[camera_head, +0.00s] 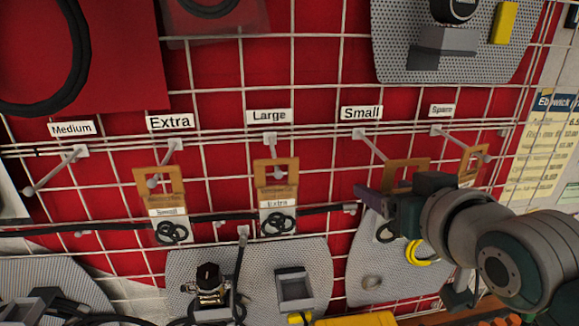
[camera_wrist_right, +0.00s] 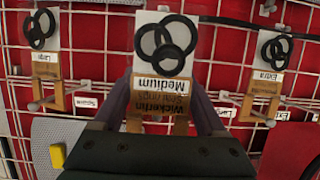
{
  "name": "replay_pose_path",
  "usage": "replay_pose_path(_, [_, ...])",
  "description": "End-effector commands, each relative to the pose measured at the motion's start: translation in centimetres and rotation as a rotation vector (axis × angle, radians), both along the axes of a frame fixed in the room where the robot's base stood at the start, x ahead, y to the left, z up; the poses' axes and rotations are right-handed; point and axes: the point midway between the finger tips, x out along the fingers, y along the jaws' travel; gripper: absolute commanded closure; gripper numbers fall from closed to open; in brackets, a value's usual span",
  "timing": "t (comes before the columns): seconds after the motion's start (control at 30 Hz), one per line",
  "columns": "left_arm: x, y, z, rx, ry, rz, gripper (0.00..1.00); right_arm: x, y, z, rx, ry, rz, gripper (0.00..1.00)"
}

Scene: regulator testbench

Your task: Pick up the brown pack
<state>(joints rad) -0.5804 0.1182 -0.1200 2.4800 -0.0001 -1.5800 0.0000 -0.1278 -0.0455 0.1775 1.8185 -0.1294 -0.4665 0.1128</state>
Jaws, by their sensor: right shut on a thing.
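Several brown packs with white cards and black rings show on the wire wall. One brown pack (camera_head: 405,170), lettered "Medium" in the wrist view (camera_wrist_right: 162,95), is between the fingers of my right gripper (camera_head: 385,203). The gripper is shut on it, with one finger on each side in the wrist view (camera_wrist_right: 162,117). Its frame is at the end of the hook labelled "Small" (camera_head: 370,145); I cannot tell whether it still hangs there. My gripper hides much of its lower part in the head view. My left gripper is not in view.
Other packs hang on the "Extra" hook (camera_head: 160,190), the "Large" hook (camera_head: 276,178) and the "Spare" hook (camera_head: 470,162). The "Medium" hook (camera_head: 52,171) is empty. Grey perforated panels (camera_head: 250,258) with fittings sit below. A black cable (camera_head: 100,229) crosses the grid.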

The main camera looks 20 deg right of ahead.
Motion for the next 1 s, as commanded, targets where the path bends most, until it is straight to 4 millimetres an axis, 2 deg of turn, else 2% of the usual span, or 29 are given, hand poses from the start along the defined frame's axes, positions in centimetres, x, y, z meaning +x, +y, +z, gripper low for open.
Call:
replay_pose_path(0.2, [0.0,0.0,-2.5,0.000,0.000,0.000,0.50,-6.0,1.4,-0.8,0.003,0.004,-0.001,0.79])
replay_pose_path(0.4, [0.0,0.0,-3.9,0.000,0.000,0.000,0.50,-9.9,2.4,-0.4,0.002,0.003,-0.002,0.79])
replay_pose_path(0.63, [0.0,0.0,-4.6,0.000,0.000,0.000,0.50,-12.0,2.9,-0.1,0.001,0.001,0.000,0.79])
replay_pose_path(1.0, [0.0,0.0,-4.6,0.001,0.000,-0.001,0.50,-12.3,3.0,0.0,0.001,-0.001,0.000,0.79])
